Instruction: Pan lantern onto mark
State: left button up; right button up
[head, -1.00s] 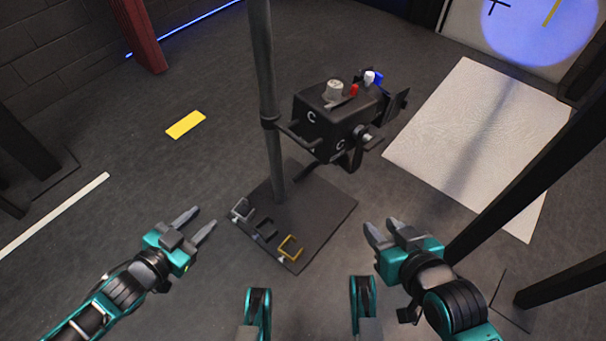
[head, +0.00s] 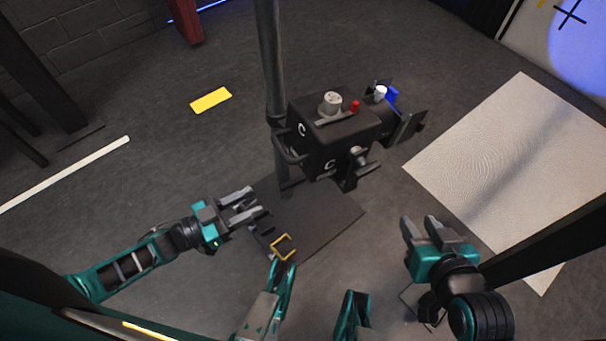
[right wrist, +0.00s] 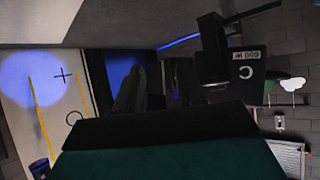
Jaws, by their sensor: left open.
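The lantern (head: 337,128) is a black box with a white, a red and a blue knob, mounted on a grey pole (head: 270,60); it also shows in the right wrist view (right wrist: 245,72). The mark, a black cross (head: 570,12) on a pale panel, lies near the edge of a bluish light spot (head: 588,50); the cross (right wrist: 62,75) also shows in the right wrist view. My left gripper (head: 250,203) is open and empty, below and left of the lantern. My right gripper (head: 420,224) is open and empty, below and right of it, apart from it.
The stand's dark base plate (head: 325,215) carries a yellow clip (head: 283,247) and dark clips close to my left gripper. A white textured sheet (head: 500,165) lies on the right floor. A yellow strip (head: 211,100) lies left of the pole. A dark post crosses the lower right.

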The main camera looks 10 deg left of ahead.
aim_at(295, 181)
pick_arm(q)
jog(key=b+x, duration=0.2)
jog(key=x, duration=1)
jog(key=shift+w+d, duration=0.1)
jog(key=shift+d, duration=0.05)
grip_shut()
